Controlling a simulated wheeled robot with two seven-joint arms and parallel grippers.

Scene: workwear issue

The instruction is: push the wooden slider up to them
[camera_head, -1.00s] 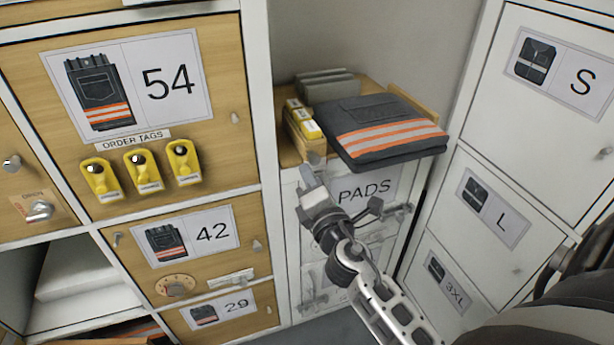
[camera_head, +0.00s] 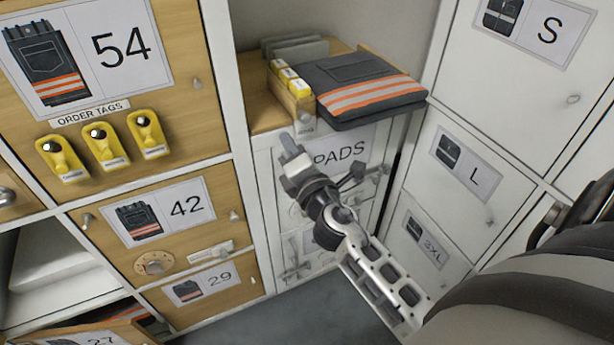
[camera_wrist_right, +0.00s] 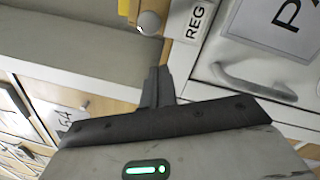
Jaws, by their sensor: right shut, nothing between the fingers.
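The wooden slider (camera_head: 300,108) is on the shelf top, its front end by the shelf's front edge. Small yellow-and-white boxes (camera_head: 290,80) stand directly behind it, and grey upright pads (camera_head: 296,50) are farther back. In the right wrist view its round knob (camera_wrist_right: 148,23) shows at the top, left of a REG label (camera_wrist_right: 197,22). My right gripper (camera_head: 288,141) is shut and empty, just in front of and below the slider. Its fingers (camera_wrist_right: 158,82) point toward the knob, with a visible gap in the right wrist view. My left gripper is not in view.
Folded dark trousers (camera_head: 365,90) with orange stripes lie right of the slider and overhang the shelf. A PADS drawer (camera_head: 340,152) is below. White lockers (camera_head: 510,100) stand right. Wooden lockers with yellow order tags (camera_head: 107,146) stand left.

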